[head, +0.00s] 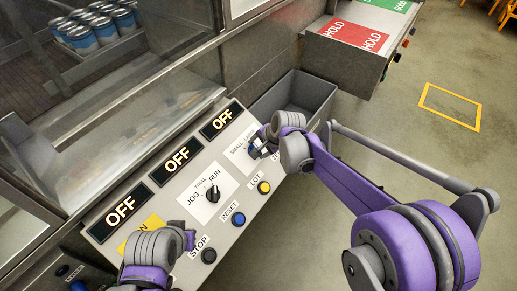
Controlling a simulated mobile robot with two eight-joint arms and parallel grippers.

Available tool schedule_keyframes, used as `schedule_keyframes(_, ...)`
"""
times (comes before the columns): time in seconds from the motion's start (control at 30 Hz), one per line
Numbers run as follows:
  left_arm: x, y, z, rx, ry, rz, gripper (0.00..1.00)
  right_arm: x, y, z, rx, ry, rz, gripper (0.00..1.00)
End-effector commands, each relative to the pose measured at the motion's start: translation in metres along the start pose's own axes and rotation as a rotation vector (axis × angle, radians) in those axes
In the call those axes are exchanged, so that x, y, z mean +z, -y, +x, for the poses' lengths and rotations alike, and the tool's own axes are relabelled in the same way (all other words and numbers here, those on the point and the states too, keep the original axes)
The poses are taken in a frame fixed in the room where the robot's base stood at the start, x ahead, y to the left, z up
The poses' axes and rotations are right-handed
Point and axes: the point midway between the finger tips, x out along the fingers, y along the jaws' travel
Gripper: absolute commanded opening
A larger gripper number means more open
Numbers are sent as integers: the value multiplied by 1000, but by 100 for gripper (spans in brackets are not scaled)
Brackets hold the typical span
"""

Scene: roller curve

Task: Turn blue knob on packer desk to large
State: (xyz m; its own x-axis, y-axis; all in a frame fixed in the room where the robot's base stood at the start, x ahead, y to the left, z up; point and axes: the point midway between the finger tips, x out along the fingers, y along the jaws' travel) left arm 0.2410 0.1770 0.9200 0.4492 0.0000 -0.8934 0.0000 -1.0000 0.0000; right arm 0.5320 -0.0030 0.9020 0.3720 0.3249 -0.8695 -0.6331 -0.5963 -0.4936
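The sloped grey control panel (180,228) carries a white plate (235,158) lettered "SMALL LARGE" near its far end. My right gripper (262,147) is over the right part of this plate, at the spot where its knob sits. Dark and bluish parts show there, but I cannot separate knob from fingertips or tell whether they touch. The knob's pointing direction is hidden. My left gripper (185,240) is low over the near end of the panel, beside the STOP label and partly covering a yellow plate (152,222). The finger openings of both grippers are unclear.
A black JOG/RUN knob (212,194) is mid-panel. Blue RESET (238,219), yellow LOT (264,187) and black STOP (208,256) buttons line the front edge. Three OFF displays (177,160) line the back, before a glass guard. A grey bin (318,92) stands beyond.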

Motion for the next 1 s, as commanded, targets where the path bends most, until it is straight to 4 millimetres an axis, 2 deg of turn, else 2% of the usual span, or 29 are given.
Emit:
schedule_keyframes(0.2,5,0,6,0,4,0,0,0,-1,1,20,0,170,9)
schedule_keyframes(0.5,8,0,9,0,6,0,0,0,0,0,36,0,322,9)
schedule_keyframes(1.0,9,0,10,0,7,0,0,0,0,0,42,0,377,9)
